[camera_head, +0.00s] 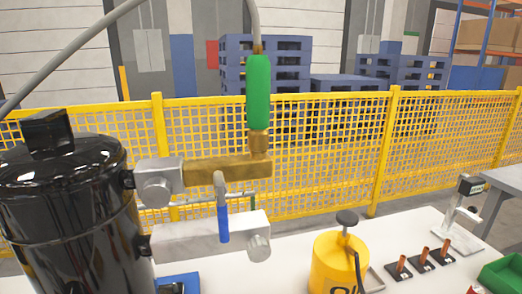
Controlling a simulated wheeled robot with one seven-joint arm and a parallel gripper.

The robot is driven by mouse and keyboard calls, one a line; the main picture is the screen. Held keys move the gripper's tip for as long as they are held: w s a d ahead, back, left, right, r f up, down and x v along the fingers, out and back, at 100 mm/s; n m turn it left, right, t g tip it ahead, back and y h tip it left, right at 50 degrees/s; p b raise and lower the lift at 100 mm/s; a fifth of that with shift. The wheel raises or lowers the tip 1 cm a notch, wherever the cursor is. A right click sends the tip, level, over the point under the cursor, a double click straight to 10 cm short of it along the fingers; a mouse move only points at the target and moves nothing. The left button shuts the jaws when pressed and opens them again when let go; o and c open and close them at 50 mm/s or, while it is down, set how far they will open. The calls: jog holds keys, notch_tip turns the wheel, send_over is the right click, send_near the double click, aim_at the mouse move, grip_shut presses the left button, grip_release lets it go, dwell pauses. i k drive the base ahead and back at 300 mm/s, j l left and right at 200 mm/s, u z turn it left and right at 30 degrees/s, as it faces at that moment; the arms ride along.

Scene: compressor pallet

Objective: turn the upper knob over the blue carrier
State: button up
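The upper knob (156,191) is a round silver knob at the left end of the brass bar (228,170), beside the black tank. A lower silver knob (259,248) sits at the right end of the grey block (195,236) below. A blue piece (179,281), perhaps the blue carrier, shows at the bottom edge below the upper knob; most of it is cut off or hidden. My gripper is not in the head view.
A shiny black tank (65,200) fills the left. A green cylinder (258,92) with a grey hose stands on the brass bar. A blue-handled lever (223,222) hangs before the block. A yellow canister (340,265) stands on the white table (420,228); a yellow fence (320,140) runs behind.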

aim_at(156, 192)
jog(key=j, duration=2.45)
jog(key=k+u, duration=0.05)
